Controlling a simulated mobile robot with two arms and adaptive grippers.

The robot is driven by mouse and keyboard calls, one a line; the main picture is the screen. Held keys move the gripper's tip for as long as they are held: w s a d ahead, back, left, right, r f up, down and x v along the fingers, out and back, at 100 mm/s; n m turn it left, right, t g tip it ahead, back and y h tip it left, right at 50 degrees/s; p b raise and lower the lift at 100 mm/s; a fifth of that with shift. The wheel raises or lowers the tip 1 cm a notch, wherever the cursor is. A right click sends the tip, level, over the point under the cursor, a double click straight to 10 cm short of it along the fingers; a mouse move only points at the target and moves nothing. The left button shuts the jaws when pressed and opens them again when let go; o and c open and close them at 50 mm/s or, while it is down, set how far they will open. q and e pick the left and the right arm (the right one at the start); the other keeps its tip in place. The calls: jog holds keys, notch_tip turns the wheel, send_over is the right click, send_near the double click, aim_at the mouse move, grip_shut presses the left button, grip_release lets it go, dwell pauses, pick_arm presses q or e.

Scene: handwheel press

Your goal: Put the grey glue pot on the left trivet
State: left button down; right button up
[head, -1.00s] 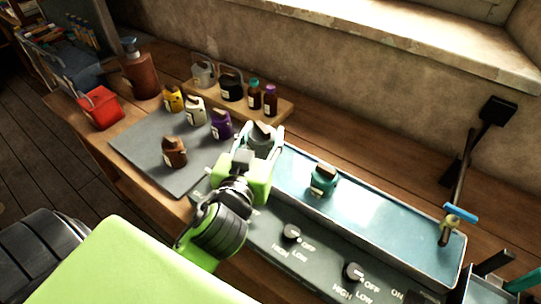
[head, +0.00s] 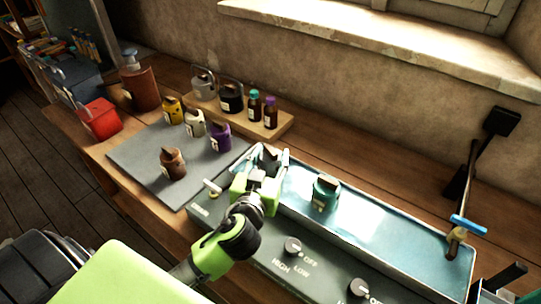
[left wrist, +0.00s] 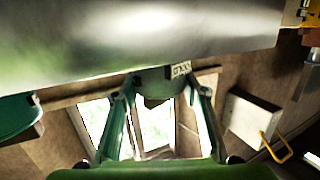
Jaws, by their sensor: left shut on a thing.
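My left gripper (head: 268,164) is shut on the grey glue pot (head: 270,154) at the left end of the blue metal tray. The fingers hide most of the pot; its dark top shows between them. In the left wrist view the pot (left wrist: 158,84) sits between the fingertips (left wrist: 165,92), with a pale label facing the camera. I cannot tell whether the pot touches the tray. No trivet can be made out clearly. My right gripper is not in view.
The blue tray (head: 390,232) holds a teal pot (head: 325,192) just right of my gripper. A grey mat (head: 143,160) carries yellow, white, purple and brown pots. Behind it, a wooden board (head: 255,124) holds more pots and bottles. Knobs (head: 292,246) line the front panel.

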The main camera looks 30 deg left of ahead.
pick_arm(q)
jog(key=c, duration=1.4)
grip_release()
jog(key=shift+o, duration=0.8)
jog(key=shift+s+d+f, duration=0.1)
jog(key=shift+s+d, duration=0.1)
jog(key=shift+s, duration=0.3)
jog(key=b+v, duration=0.1)
jog(key=v, duration=1)
